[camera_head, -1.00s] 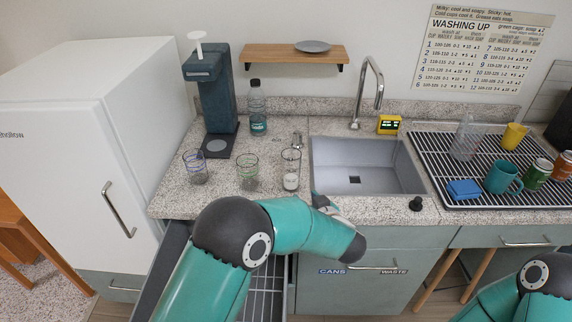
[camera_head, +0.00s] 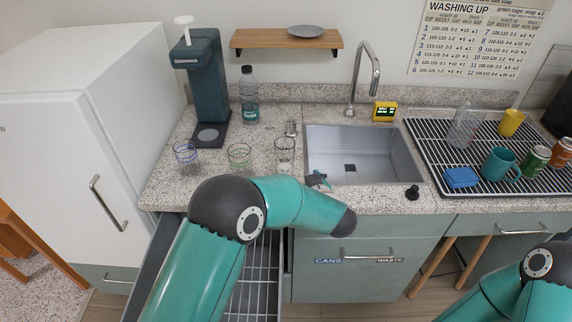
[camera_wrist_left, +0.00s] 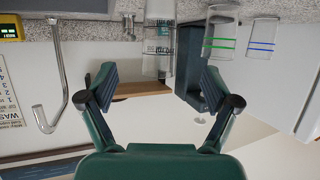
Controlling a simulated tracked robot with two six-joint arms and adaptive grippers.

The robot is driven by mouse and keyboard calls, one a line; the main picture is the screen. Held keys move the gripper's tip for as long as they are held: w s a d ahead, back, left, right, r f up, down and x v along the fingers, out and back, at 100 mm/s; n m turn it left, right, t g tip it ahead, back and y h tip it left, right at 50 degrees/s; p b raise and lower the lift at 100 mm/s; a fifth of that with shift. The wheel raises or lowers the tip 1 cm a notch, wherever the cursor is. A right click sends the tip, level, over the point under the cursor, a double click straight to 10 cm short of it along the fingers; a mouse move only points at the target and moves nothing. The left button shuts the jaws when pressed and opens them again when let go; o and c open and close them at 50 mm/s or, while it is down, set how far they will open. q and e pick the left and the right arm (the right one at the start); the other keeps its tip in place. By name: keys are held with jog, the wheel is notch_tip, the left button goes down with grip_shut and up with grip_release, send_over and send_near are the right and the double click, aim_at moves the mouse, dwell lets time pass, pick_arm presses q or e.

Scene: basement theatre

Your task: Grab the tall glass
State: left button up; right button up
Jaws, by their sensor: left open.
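The tall glass (camera_head: 285,153) is clear with a whitish lower part. It stands upright on the counter just left of the sink. In the left wrist view, which is upside down, the tall glass (camera_wrist_left: 158,62) shows beyond and between the fingers, with the soap bottle seemingly behind it. My left gripper (camera_head: 319,180) is at the counter's front edge, right of and nearer than the glass, partly hidden by my forearm. In the left wrist view my left gripper (camera_wrist_left: 157,88) is open and empty, apart from the glass. My right gripper is out of view.
A green-banded glass (camera_head: 239,158) and a blue-banded glass (camera_head: 186,157) stand to the left. The soap bottle (camera_head: 249,97) and a dispenser (camera_head: 206,85) stand behind. The sink (camera_head: 360,150) and tap (camera_head: 374,75) are right. A drawer is open below.

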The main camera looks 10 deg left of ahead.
aim_at(285, 161)
pick_arm(q)
jog(key=b+x, duration=0.2)
jog(key=x, duration=0.6)
jog(key=shift+w+a+f, duration=0.1)
jog(key=shift+w+f, duration=0.05)
jog(key=shift+f, duration=0.15)
jog(key=shift+r+b+x, duration=0.2)
jog(key=shift+b+x, duration=0.85)
jog(key=shift+x, duration=2)
jog(key=shift+w+r, duration=0.1)
jog(key=c, duration=1.5)
jog(key=shift+r, duration=0.2)
jog(key=shift+c, duration=0.2)
